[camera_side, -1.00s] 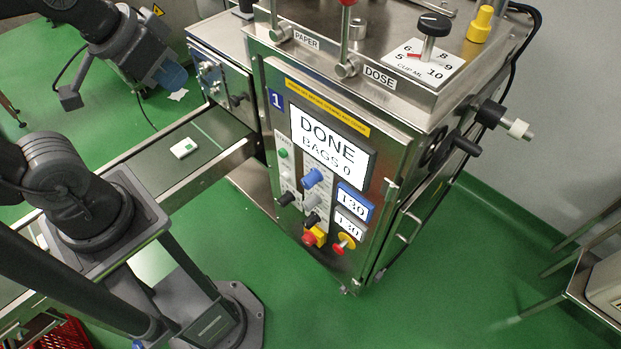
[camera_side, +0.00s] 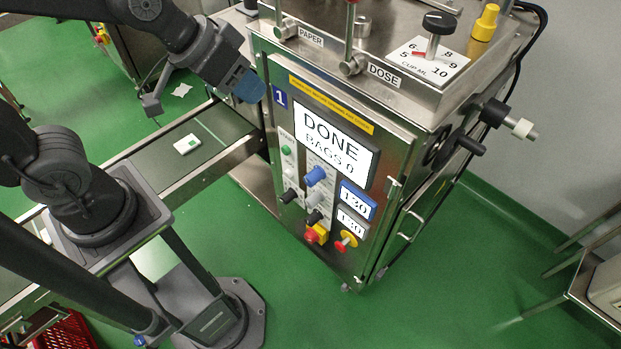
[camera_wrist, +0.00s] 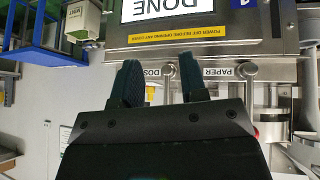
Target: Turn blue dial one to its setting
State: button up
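The blue dial (camera_side: 314,176) is on the front panel of machine 1, below the screen (camera_side: 327,138) that reads DONE, BAGS 0. A blue-framed display (camera_side: 356,201) to its right appears to read 130, as does the white one (camera_side: 351,222) below. My gripper (camera_side: 250,88) is at the panel's upper left, above and left of the dial and apart from it. In the wrist view its two dark fingers (camera_wrist: 161,76) stand apart with nothing between them. The blue dial is not visible in the wrist view; the screen's edge (camera_wrist: 168,10) is.
Grey and black knobs (camera_side: 315,198), a green button (camera_side: 286,150) and a red-and-yellow switch (camera_side: 317,234) crowd the panel. A red-and-yellow stop button (camera_side: 345,241) is at lower right. A conveyor (camera_side: 215,150) carries a small white packet (camera_side: 187,144). Floor before the panel is clear.

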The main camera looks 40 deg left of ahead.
jog(key=o, duration=0.3)
jog(key=shift+t+h, duration=0.3)
jog(key=shift+h, duration=0.1)
jog(key=w+d+f, duration=0.1)
jog(key=d+f, duration=0.1)
jog(key=w+d+f, duration=0.4)
jog(key=d+f, duration=0.1)
jog(key=shift+w+f, duration=0.1)
jog(key=shift+w, duration=0.1)
jog(key=m+t+y, duration=0.5)
jog(key=t+y, duration=0.2)
send_near(308, 183)
jog(key=x, duration=1.1)
jog(key=shift+w, duration=0.3)
jog(key=shift+c, duration=0.2)
jog(key=c, duration=0.9)
